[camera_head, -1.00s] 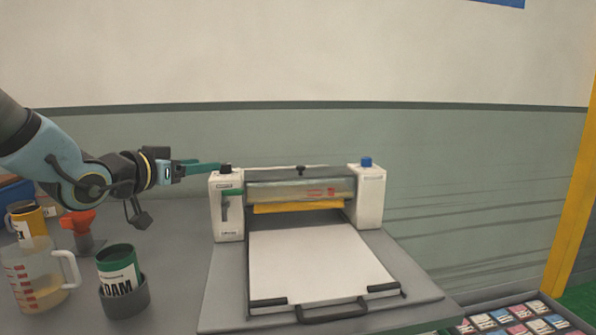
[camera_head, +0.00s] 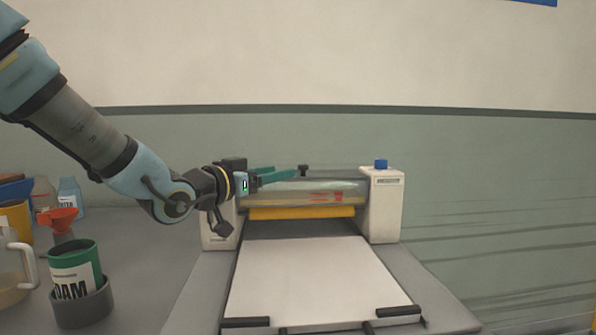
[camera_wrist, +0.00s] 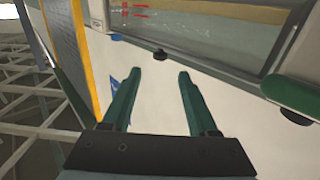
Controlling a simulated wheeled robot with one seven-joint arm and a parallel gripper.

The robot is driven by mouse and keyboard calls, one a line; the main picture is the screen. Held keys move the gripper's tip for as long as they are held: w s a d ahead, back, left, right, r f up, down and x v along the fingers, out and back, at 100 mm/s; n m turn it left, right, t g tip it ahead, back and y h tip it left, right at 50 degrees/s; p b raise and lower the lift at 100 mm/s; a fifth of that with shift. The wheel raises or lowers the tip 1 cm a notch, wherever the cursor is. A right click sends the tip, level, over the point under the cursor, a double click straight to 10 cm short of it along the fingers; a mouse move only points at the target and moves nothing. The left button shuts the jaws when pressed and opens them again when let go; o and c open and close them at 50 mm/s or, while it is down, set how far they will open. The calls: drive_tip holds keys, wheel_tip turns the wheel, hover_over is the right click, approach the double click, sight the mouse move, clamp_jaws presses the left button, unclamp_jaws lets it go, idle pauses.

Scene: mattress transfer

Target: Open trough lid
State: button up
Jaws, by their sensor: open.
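The trough lid (camera_head: 312,188) is a clear, framed cover across the top of the white machine, with a small dark knob (camera_head: 303,170) on its upper edge. The lid lies closed over the trough. My gripper (camera_head: 300,172) is at the lid's upper edge, its green fingers pointing right toward the knob. In the wrist view the two fingers (camera_wrist: 158,78) are apart with nothing between them. The knob (camera_wrist: 160,54) shows just beyond the fingertips there, roughly midway between them. My arm hides part of the machine's left tower.
A yellow strip (camera_head: 302,212) runs below the trough, above a flat white bed (camera_head: 318,280). The right tower (camera_head: 384,208) carries a blue cap. A green can (camera_head: 75,266) in a grey holder, an orange funnel (camera_head: 60,219) and other containers stand at left.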

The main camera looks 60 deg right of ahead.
sight(300, 167)
drive_tip(key=d, duration=0.4)
drive_tip(key=s+d, duration=0.1)
drive_tip(key=d, duration=0.2)
drive_tip(key=shift+d+p, duration=0.1)
drive_tip(key=shift+p, duration=0.2)
drive_tip(key=shift+c, duration=0.2)
clamp_jaws()
idle(0.9)
